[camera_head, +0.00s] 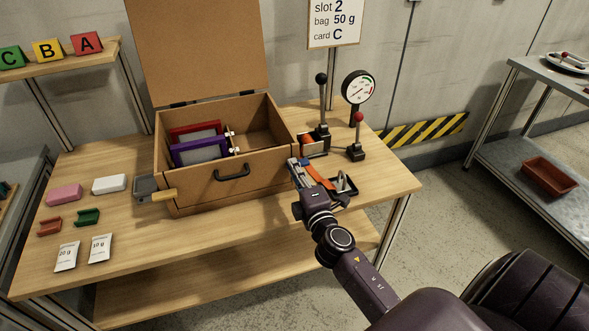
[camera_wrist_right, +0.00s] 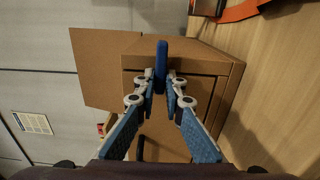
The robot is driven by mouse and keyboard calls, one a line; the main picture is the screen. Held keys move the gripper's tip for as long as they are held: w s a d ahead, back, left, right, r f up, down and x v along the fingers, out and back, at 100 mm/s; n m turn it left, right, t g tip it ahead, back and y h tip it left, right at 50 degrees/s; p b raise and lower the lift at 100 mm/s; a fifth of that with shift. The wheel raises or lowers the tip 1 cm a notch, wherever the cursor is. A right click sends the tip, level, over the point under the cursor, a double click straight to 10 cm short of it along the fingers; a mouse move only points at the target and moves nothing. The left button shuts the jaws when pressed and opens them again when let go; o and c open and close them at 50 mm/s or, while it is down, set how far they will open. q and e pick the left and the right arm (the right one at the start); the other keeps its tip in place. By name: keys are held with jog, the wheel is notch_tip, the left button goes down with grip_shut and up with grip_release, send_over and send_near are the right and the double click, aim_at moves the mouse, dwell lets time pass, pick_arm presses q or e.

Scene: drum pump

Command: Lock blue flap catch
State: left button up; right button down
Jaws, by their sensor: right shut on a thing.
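The wooden box (camera_head: 192,195) stands on the table with its lid (camera_head: 195,50) raised, and a black handle (camera_head: 232,171) is on its front. In the right wrist view the blue flap catch (camera_wrist_right: 161,65) is a blue bar at the box's edge, between my right gripper's fingertips. My right gripper (camera_wrist_right: 161,88) is shut on the catch, its blue-padded fingers on either side. In the head view my right gripper (camera_head: 294,164) is at the box's right front corner, and the catch cannot be made out there. My left gripper is not in view.
Red and purple frames (camera_head: 200,151) stand inside the box. Two levers (camera_head: 321,110) and a gauge (camera_head: 357,88) stand behind right. A black tray (camera_head: 344,186) is close right of my gripper. Pink and white blocks (camera_head: 109,184), green and red parts and two packets lie left.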

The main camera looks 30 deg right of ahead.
jog(key=shift+f, duration=0.1)
jog(key=c, duration=2)
grip_release()
jog(key=shift+s, duration=0.1)
jog(key=v, duration=1.2)
